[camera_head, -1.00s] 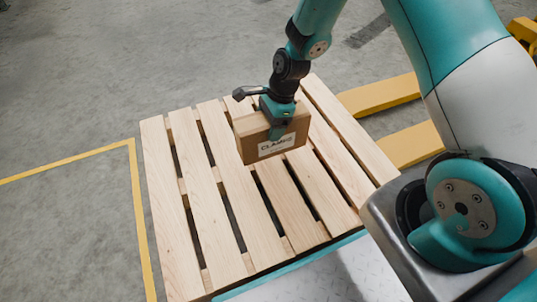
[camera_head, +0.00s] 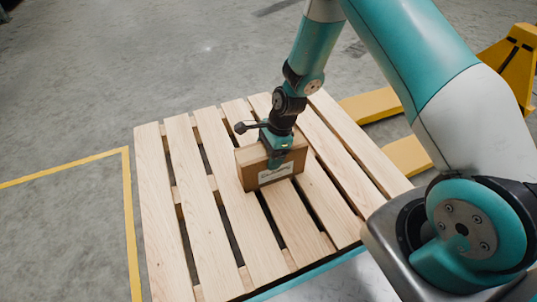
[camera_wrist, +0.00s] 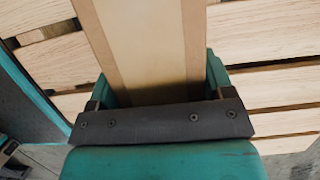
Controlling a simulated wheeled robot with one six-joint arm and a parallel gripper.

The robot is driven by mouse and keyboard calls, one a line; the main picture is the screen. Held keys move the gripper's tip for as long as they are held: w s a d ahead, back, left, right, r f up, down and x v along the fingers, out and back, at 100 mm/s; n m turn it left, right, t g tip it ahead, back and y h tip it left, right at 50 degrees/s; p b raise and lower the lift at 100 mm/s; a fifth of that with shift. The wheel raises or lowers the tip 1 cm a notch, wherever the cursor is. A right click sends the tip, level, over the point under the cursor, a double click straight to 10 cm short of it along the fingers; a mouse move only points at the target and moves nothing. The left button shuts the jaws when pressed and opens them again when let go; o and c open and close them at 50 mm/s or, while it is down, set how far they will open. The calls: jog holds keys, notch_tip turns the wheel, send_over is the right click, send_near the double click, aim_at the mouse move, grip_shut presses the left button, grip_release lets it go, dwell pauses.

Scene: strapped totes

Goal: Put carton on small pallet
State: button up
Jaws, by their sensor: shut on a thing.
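The carton (camera_head: 254,173) is a brown box with a white label on its near face. It is upright at the middle of the small pallet (camera_head: 157,210), a platform of light wooden slats. My gripper (camera_head: 277,158) is shut on the carton from above, with a finger on its near face. In the wrist view the carton (camera_wrist: 150,45) sits between the two teal fingers of my gripper (camera_wrist: 160,88). The carton's base appears at or very close to the slats; I cannot tell whether it touches.
Yellow forks (camera_head: 408,155) and a yellow frame (camera_head: 513,65) stand right of the pallet. A yellow floor line (camera_head: 130,215) runs along the left on grey concrete. The slats around the carton are bare.

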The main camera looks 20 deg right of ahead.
jog(key=o, duration=1.5)
jog(key=shift+f, duration=0.1)
jog(key=shift+o, duration=0.2)
jog(key=p+v, duration=0.7)
jog(key=v, duration=0.5)
jog(key=shift+a+r+p, duration=0.1)
jog(key=shift+r+p, duration=0.2)
jog(key=s+a+r+n, duration=0.3)
jog(key=r+n, duration=0.2)
jog(key=r, duration=0.4)
jog(key=s+a+r+n, duration=0.3)
jog(key=r+n, duration=0.2)
jog(key=r, duration=0.3)
jog(key=s+a+r+n, duration=0.1)
jog(key=s+r+n, duration=0.5)
jog(key=s+n, duration=0.1)
jog(key=s+a+r+n, duration=0.2)
jog(key=s+r+n, duration=0.3)
jog(key=s+n, duration=0.3)
jog(key=shift+s+r+y, duration=0.4)
jog(key=shift+s, duration=0.85)
